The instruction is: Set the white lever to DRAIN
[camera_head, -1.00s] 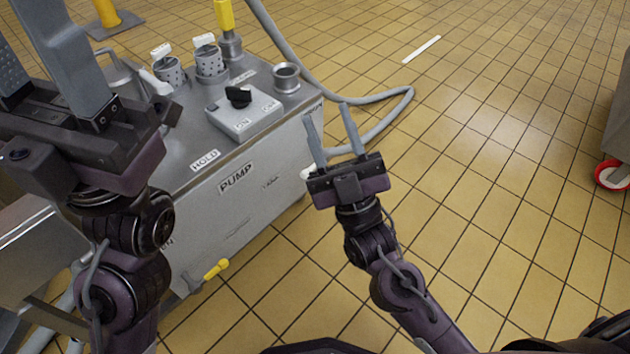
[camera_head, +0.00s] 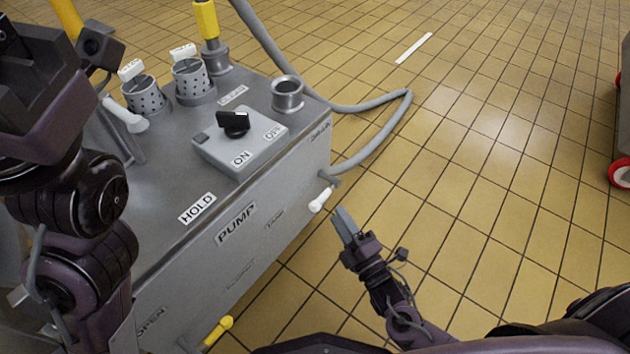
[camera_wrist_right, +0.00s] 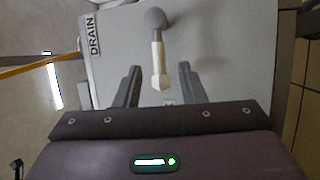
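The white lever (camera_head: 320,200) sticks out from the right end of the grey pump cabinet, low down. In the right wrist view the lever (camera_wrist_right: 159,66) has a grey round pivot and its pale handle points toward the gripper. A DRAIN label (camera_wrist_right: 94,34) is on the panel, left of the pivot. My right gripper (camera_head: 344,222) is just beside the lever in the head view. In the wrist view its fingers (camera_wrist_right: 159,78) are open, one on each side of the handle's end, with gaps. My left gripper (camera_head: 35,85) is at top left, its fingers out of frame.
The pump cabinet (camera_head: 235,222) carries a box with a black ON/OFF knob (camera_head: 234,123), perforated cups, another white-handled lever (camera_head: 125,115) and a HOLD label. A yellow handle (camera_head: 217,331) is low on its front. A grey hose (camera_head: 390,125) lies on the tiles.

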